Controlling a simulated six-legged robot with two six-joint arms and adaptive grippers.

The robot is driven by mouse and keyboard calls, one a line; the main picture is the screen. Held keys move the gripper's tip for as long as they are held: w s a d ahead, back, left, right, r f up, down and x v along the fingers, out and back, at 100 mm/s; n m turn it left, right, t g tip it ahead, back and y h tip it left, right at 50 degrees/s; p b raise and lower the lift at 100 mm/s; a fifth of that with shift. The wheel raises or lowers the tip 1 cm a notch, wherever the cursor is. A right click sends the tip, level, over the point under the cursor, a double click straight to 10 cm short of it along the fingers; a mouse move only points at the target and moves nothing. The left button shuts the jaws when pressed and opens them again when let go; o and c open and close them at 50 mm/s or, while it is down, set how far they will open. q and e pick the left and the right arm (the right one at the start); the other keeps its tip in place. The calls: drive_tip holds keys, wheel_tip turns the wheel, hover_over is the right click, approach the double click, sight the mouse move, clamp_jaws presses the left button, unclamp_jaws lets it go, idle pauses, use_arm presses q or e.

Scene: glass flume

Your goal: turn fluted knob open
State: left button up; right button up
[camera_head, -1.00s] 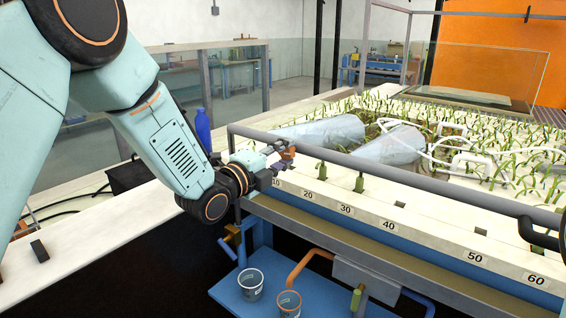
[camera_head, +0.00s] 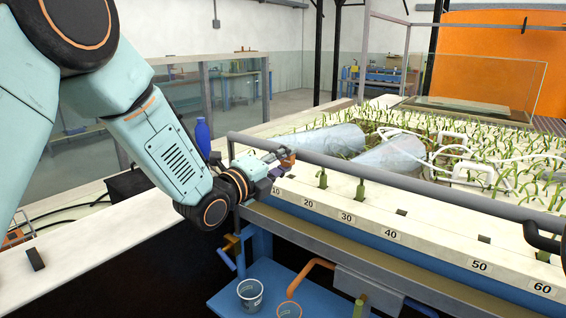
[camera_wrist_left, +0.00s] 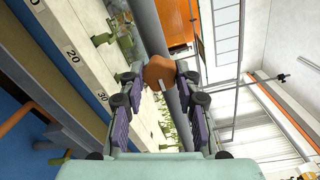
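The fluted knob (camera_head: 287,157) is orange-brown and sits by the grey rail at the near left corner of the flume. In the left wrist view the knob (camera_wrist_left: 159,72) is between the two fingertips, with a pale mark below it. My left gripper (camera_head: 277,163) reaches it from the left; in the wrist view its fingers (camera_wrist_left: 158,78) lie on both sides of the knob and appear to touch it. The knob's far side is hidden. My right gripper does not show.
The grey rail (camera_head: 400,176) runs along the flume's near edge above a numbered scale. A blue bottle (camera_head: 203,136) stands left.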

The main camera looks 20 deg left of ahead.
use_arm(q)
drive_tip(key=o, duration=0.4)
drive_tip(key=shift+s, duration=0.1)
drive_tip(key=v, duration=1.2)
idle(0.3)
